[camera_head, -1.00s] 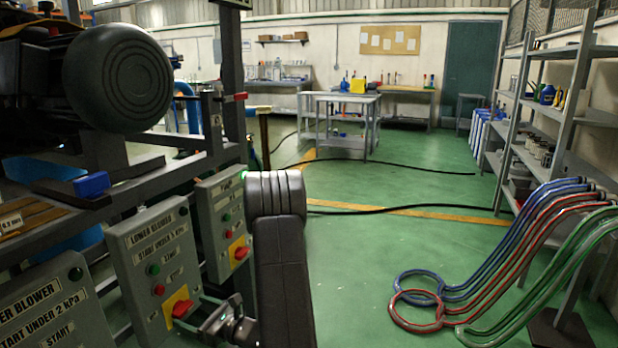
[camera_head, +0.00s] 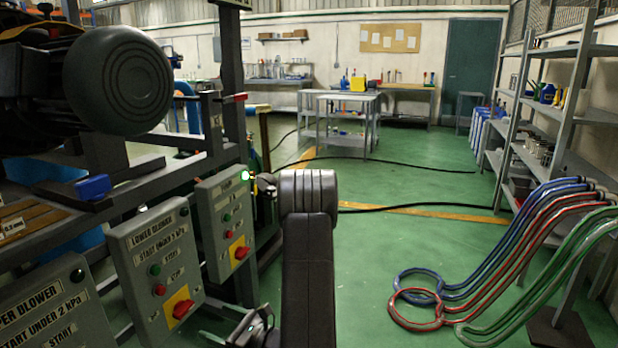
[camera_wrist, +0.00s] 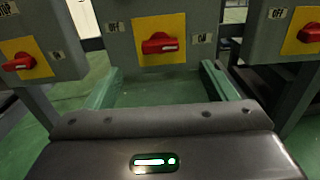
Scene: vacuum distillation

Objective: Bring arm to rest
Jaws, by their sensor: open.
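My gripper (camera_head: 252,328) is low in the head view, partly cut off by the bottom edge and partly behind my arm. It is to the right of the grey control boxes and seems apart from them. In the wrist view its two fingers stand wide apart, with nothing between them (camera_wrist: 160,88). Beyond them is a grey box with a red rotary switch (camera_wrist: 160,44) on a yellow plate. My upright dark arm link fills the lower middle of the head view.
The lower blower box (camera_head: 155,270) and a farther box (camera_head: 225,225) stand at left, under a large dark motor (camera_head: 118,80). Coiled hoses (camera_head: 420,300) and grey shelving (camera_head: 560,90) are at right. Green floor (camera_head: 400,240) is open between. A worktable (camera_head: 345,115) stands farther back.

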